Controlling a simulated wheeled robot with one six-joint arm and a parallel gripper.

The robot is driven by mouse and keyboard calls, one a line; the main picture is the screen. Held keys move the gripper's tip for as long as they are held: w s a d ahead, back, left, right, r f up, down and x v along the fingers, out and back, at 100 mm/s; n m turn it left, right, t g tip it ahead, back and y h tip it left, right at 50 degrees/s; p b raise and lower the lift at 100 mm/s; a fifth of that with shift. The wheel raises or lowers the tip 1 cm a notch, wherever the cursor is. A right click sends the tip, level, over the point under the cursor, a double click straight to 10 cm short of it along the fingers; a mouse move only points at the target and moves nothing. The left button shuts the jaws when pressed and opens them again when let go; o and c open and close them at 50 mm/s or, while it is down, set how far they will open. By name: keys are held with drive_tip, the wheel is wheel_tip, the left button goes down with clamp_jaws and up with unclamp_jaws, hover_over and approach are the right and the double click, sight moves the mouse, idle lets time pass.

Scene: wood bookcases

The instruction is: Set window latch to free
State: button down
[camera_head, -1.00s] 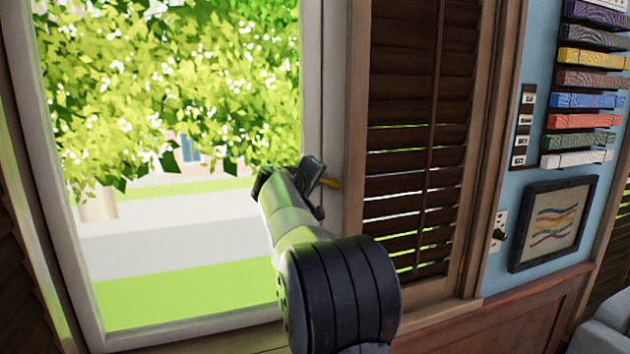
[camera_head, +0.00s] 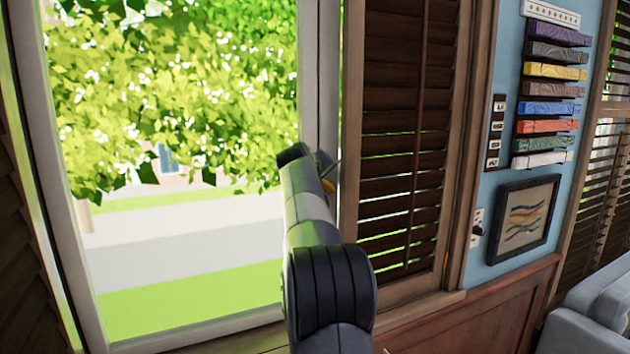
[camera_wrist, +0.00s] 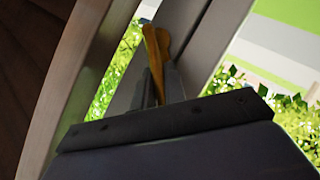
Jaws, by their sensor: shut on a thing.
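The window latch is a small yellow-brown handle (camera_head: 329,186) on the right-hand side of the white window frame (camera_head: 318,70). Most of it is hidden behind my arm in the head view. In the wrist view the latch handle (camera_wrist: 156,55) stands up between the fingers, tilted slightly, against the grey frame post. My gripper (camera_wrist: 160,88) is shut on the lower part of the handle. In the head view my gripper (camera_head: 326,168) is at the window frame, partly hidden by my own wrist.
Dark louvred shutters (camera_head: 405,140) stand just right of the window frame. A wooden sill (camera_head: 420,310) runs below them. Farther right are a framed picture (camera_head: 523,220), coloured wall strips (camera_head: 552,90) and a grey sofa (camera_head: 595,310). Trees and grass show through the pane.

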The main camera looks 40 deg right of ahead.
drive_tip(key=shift+f, duration=0.1)
drive_tip(key=c, duration=1.5)
unclamp_jaws()
drive_tip(key=shift+s, duration=0.1)
drive_tip(key=b+v, duration=0.3)
drive_tip(key=v, duration=0.7)
drive_tip(key=shift+s+a+r+b, duration=0.1)
drive_tip(key=shift+a+r+b, duration=0.1)
drive_tip(key=shift+a+b, duration=0.15)
